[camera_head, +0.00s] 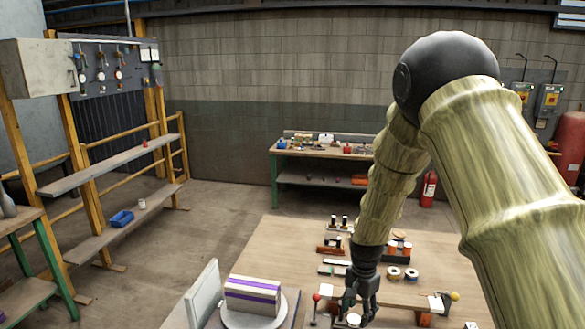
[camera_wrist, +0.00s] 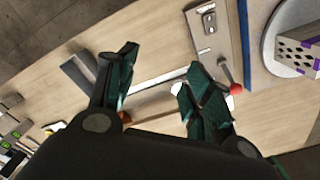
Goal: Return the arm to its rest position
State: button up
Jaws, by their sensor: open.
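My gripper (camera_head: 358,296) hangs down over the wooden table (camera_head: 425,262) at the end of my bent arm. In the wrist view the two fingers of my gripper (camera_wrist: 160,85) are spread apart with nothing between them. The hollow brick (camera_head: 252,295), pale with purple stripes, rests on a round grey plate (camera_head: 233,317) to the left of my gripper. In the wrist view the brick (camera_wrist: 300,52) shows its holes at the right edge. My arm hides part of the table and of the back wall.
A red-knobbed lever (camera_head: 316,299) stands close left of my gripper. Rolls of tape (camera_head: 394,273) and small racks (camera_head: 331,249) with items lie behind it. A yellow knob (camera_head: 454,296) is to the right. A green-legged workbench (camera_head: 325,150) stands at the back, with open floor before it.

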jog(key=s+d+f+n+b, duration=0.1)
jog(key=s+f+b, duration=0.1)
jog(key=s+f, duration=0.45)
jog(key=s+d+f+n+b, duration=0.1)
jog(key=s+f+b, duration=0.15)
jog(key=f, duration=0.75)
jog(key=s+f+n+b, duration=0.2)
jog(key=s+f, duration=0.5)
jog(key=s, duration=0.4)
jog(key=s+d+f+n+b, duration=0.1)
jog(key=s+f+n+b, duration=0.2)
jog(key=s+f, duration=0.4)
jog(key=s+d+f+n+b, duration=0.1)
jog(key=s+f+n+b, duration=0.2)
jog(key=s+f, duration=0.5)
jog(key=s+b, duration=0.1)
jog(key=s, duration=0.7)
jog(key=shift+s, duration=0.2)
jog(key=shift+d, duration=0.15)
